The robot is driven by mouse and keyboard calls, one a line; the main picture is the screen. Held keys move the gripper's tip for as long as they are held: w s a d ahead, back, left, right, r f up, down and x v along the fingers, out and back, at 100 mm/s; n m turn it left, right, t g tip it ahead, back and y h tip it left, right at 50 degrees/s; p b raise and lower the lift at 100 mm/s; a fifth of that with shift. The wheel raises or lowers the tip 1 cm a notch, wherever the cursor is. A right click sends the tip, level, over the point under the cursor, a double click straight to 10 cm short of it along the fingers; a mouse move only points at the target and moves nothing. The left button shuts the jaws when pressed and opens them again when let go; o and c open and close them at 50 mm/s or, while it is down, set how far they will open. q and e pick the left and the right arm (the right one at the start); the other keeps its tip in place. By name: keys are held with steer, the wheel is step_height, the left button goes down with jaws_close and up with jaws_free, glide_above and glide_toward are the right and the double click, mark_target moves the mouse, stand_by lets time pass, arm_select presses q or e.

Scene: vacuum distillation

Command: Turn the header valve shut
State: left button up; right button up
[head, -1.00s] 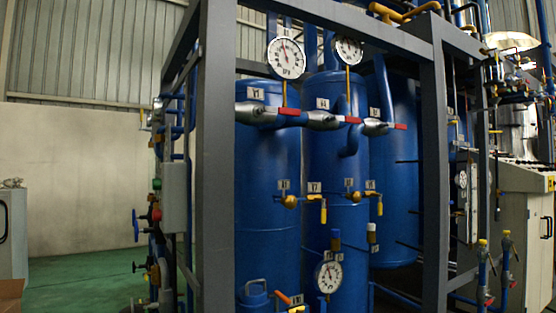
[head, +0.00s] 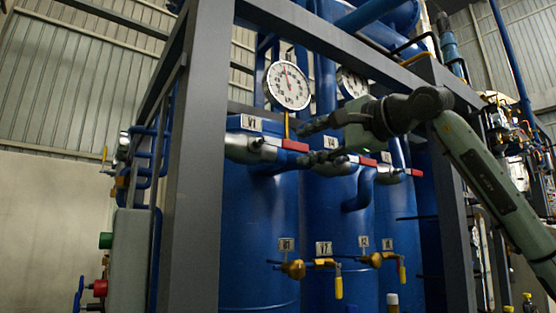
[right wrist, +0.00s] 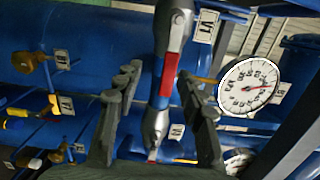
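The silver header pipe (head: 250,148) runs across the front of the blue tanks and carries red-handled valves. The red handle near the V1 tag (head: 295,145) lies along the pipe. It also shows in the right wrist view (right wrist: 173,66). Contact is not visible. My left gripper is out of view.
A round white gauge (head: 288,86) stands above the header, with another partly hidden behind my right arm. A grey frame post (head: 197,160) rises at the left, and a beam crosses above. Yellow-handled valves (head: 338,287) sit lower on the tanks.

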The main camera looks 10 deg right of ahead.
mark_target(297, 146)
steer(key=shift+t+h, duration=0.3)
steer(key=shift+h, duration=0.4)
steer(key=w, duration=0.2)
steer(key=w+r, duration=0.1)
steer(key=w+p, duration=0.1)
steer(key=w, duration=0.1)
steer(key=shift+w+a+r, duration=0.2)
steer(key=shift+w+r, duration=0.15)
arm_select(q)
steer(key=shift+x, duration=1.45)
arm_select(e)
steer(key=shift+w+a, duration=0.2)
steer(key=shift+w, duration=0.35)
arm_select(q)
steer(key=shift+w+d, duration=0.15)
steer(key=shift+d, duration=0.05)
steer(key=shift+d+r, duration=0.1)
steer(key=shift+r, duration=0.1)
arm_select(e)
jaws_close()
